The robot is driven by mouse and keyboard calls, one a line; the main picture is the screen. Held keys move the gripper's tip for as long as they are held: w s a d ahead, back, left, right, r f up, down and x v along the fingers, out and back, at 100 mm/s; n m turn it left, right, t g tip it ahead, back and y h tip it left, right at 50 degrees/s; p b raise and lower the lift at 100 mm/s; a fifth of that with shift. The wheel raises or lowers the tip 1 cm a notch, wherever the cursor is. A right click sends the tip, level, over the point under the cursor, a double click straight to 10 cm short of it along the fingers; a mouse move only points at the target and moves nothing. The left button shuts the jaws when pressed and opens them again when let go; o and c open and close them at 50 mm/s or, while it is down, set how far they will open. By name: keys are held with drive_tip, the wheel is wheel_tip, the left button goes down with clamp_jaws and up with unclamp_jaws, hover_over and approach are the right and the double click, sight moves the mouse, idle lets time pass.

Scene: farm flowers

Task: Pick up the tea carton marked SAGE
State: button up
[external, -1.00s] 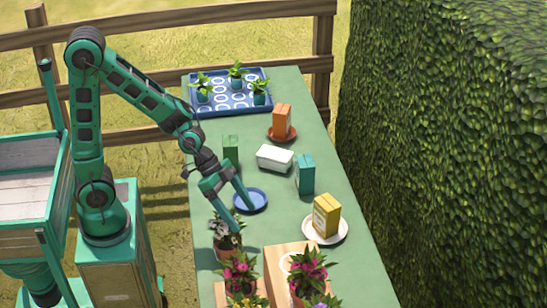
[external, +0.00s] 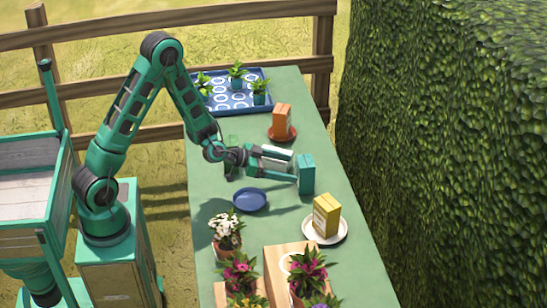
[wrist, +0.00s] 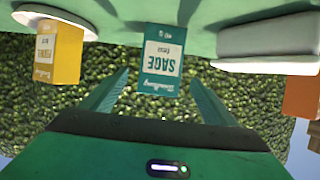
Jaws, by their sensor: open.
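The teal tea carton (external: 307,175) stands upright on the green table, right of the middle. In the wrist view, which is upside down, its label reads SAGE (wrist: 160,62). My gripper (external: 293,167) is level with the carton and open, its fingers pointing at it from the left. In the wrist view the carton shows between the fingertips (wrist: 160,80), with nothing held. I cannot tell whether the tips reach past its near face.
A yellow carton (external: 326,215) stands on a white plate, an orange carton (external: 282,119) on a reddish saucer. A white lidded dish (wrist: 268,60) is beside the gripper, partly hidden in the external view. A blue plate (external: 250,200) and potted flowers (external: 227,230) stand nearer.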

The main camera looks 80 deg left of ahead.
sight(306, 171)
drive_tip(key=shift+x, duration=3.95)
drive_tip(key=shift+r, duration=0.15)
drive_tip(key=shift+c, duration=0.2)
drive_tip(key=c, duration=1.1)
